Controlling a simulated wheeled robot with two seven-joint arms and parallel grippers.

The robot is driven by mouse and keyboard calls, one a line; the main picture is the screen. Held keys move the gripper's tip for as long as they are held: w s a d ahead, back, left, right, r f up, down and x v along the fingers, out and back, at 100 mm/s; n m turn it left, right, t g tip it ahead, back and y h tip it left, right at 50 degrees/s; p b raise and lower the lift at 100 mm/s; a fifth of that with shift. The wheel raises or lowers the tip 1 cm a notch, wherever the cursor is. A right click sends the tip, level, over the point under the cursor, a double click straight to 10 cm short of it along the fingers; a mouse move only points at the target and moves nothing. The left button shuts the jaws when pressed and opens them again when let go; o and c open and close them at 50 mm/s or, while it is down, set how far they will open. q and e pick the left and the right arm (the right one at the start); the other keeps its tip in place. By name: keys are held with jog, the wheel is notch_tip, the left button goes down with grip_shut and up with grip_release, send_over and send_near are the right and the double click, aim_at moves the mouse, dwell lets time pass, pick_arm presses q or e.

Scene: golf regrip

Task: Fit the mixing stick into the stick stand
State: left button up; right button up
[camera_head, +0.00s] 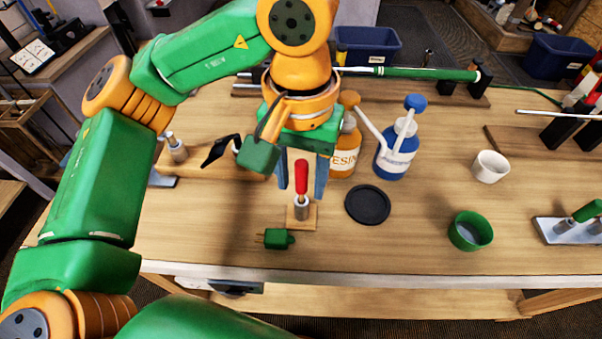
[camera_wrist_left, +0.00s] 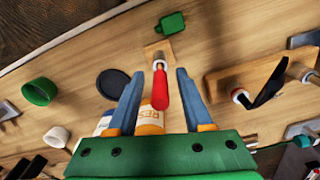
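The mixing stick (camera_head: 301,178) has a red handle and stands upright with its lower end at the metal tube of the stick stand (camera_head: 302,210), which has a small square wooden base. The wrist view shows the red handle (camera_wrist_left: 160,92) and the stand's wooden base (camera_wrist_left: 153,49). My left gripper (camera_head: 302,190) is open above the stand. Its two blue-grey fingers (camera_wrist_left: 159,82) are on either side of the red handle, with visible gaps. How deep the stick sits in the tube is hard to tell. My right gripper is out of view.
A green plug-like piece (camera_head: 276,239) lies in front of the stand. A black disc (camera_head: 367,205), an orange-labelled bottle (camera_head: 346,150) and a blue-white pump bottle (camera_head: 396,151) are close at right. A green cup (camera_head: 470,231) and white cup (camera_head: 490,167) stand farther right.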

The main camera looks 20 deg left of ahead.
pick_arm(q)
notch_tip(320, 180, up, 7)
jog(key=shift+s+r+p, duration=0.1)
jog(key=shift+r+p, duration=0.05)
jog(key=shift+p, duration=0.85)
